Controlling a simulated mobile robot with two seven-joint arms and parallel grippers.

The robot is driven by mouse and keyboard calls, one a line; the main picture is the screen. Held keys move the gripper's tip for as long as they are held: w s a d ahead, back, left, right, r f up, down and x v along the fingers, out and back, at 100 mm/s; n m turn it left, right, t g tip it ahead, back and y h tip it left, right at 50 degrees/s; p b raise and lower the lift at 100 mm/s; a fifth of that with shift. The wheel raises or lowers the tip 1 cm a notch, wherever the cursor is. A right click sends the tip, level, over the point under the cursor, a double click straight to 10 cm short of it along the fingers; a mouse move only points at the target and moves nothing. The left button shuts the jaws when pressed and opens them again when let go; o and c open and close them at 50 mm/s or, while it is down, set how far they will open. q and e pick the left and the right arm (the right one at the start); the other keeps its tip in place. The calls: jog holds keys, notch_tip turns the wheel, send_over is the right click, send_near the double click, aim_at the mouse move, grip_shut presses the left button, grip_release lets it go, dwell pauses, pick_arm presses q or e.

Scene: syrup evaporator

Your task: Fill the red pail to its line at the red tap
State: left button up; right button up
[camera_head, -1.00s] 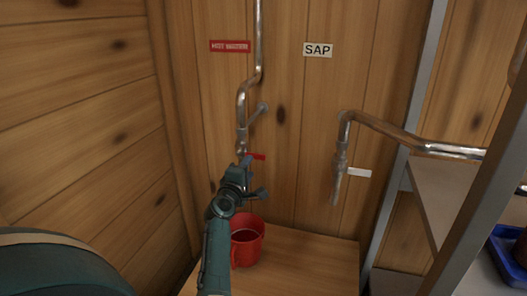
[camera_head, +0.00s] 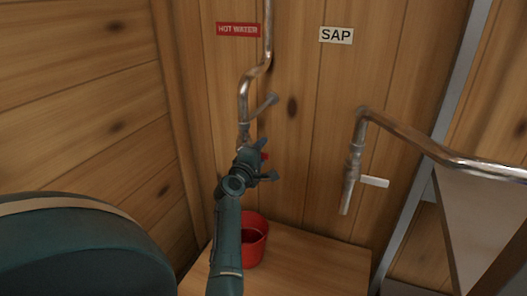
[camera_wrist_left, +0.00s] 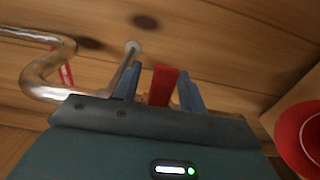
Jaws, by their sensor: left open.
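The red tap's handle (camera_head: 265,156) is on the pipe under the red HOT WATER sign (camera_head: 238,30). My left gripper (camera_head: 262,162) is at this tap and hides most of it in the head view. In the left wrist view the red handle (camera_wrist_left: 163,86) lies between the two blue fingers of my left gripper (camera_wrist_left: 160,88), which are open with small gaps beside it. The red pail (camera_head: 254,238) stands upright on the wooden surface below the tap, partly behind my left arm. It also shows in the left wrist view (camera_wrist_left: 290,140) at the right. Its line and level cannot be made out.
A second tap with a white handle (camera_head: 375,182) hangs to the right under the SAP sign (camera_head: 336,35). Its pipe (camera_head: 440,150) runs right past a metal post. The wooden surface (camera_head: 320,262) right of the pail is clear. A wooden wall closes the left side.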

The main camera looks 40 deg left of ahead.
pick_arm(q)
jog(key=shift+c, duration=0.3)
pick_arm(e)
jog(key=shift+s, duration=0.1)
pick_arm(q)
grip_shut()
jog(key=shift+r, duration=0.1)
